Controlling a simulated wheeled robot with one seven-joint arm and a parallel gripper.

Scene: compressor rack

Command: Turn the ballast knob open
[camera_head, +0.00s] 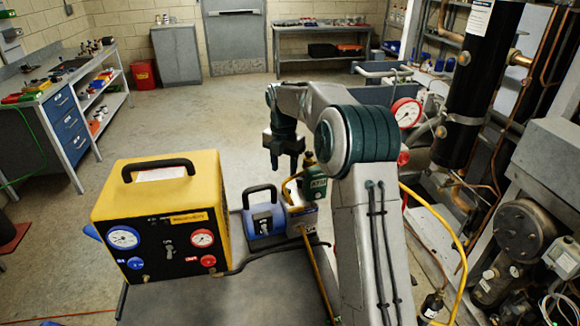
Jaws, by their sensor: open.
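I cannot clearly identify the ballast knob. A small pump unit with a blue body (262,222) and a black handle stands just right of the yellow machine. My arm hides what lies right of the green part.
A yellow machine (165,205) with two gauges stands at front left on a grey cart top (250,290). Yellow hoses (440,220) run at the right beside the compressor rack with its black cylinder (480,85). The floor (190,110) behind is clear. A workbench (60,95) stands left.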

